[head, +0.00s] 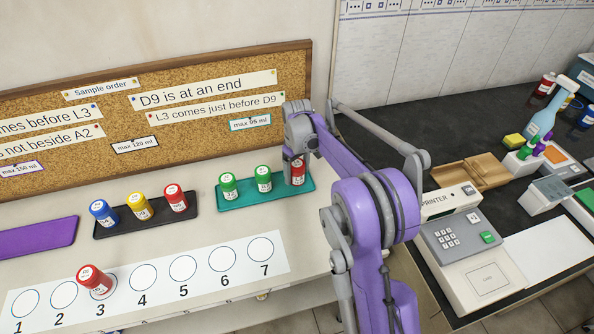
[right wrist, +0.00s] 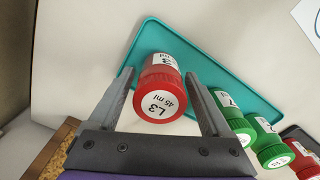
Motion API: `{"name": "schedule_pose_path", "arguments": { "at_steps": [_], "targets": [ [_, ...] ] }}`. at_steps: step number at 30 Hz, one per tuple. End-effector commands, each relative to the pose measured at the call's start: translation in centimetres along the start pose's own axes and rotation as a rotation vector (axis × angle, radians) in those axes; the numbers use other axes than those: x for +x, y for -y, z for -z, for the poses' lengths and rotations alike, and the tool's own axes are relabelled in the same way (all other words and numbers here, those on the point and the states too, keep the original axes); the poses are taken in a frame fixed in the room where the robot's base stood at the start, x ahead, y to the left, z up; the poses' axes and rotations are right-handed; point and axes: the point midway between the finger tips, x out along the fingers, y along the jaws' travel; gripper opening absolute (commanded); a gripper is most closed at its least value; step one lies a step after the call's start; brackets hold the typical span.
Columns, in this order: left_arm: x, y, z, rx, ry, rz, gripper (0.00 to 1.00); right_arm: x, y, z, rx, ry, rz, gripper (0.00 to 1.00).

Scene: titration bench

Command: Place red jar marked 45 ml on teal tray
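The red jar marked L3, 45 ml (right wrist: 160,95) stands at one end of the teal tray (right wrist: 222,80). In the head view this jar (head: 298,172) is at the tray's right end, its top hidden by my right gripper (head: 298,152). In the right wrist view my right gripper (right wrist: 160,92) is open around the jar, a finger on each side with narrow gaps. The teal tray (head: 225,208) also holds two green jars (head: 228,186) (head: 263,179) left of the red one. My left gripper is not in view.
A black tray (head: 147,225) holds blue, yellow and red jars. A purple tray (head: 38,238) is bare where it shows. Another red jar (head: 94,281) stands at circle 3 on the numbered strip (head: 205,290). A corkboard (head: 190,130) stands behind the trays.

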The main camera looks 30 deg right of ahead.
Motion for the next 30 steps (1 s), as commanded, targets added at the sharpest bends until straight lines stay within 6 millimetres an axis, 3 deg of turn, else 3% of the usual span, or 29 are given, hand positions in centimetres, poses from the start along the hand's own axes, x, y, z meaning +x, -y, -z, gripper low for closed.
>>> {"name": "schedule_pose_path", "arguments": {
  "at_steps": [13, 24, 30],
  "targets": [
    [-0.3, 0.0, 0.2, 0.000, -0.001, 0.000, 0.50, -1.0, 0.0, 0.0, 0.000, 0.000, 0.000, 0.91],
    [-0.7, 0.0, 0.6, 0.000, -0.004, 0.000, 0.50, -8.5, 0.0, 0.0, 0.000, 0.000, 0.000, 0.91],
    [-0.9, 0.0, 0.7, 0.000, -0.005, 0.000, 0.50, -11.5, 0.0, 0.0, 0.000, 0.000, 0.000, 0.91]
  ]
}}
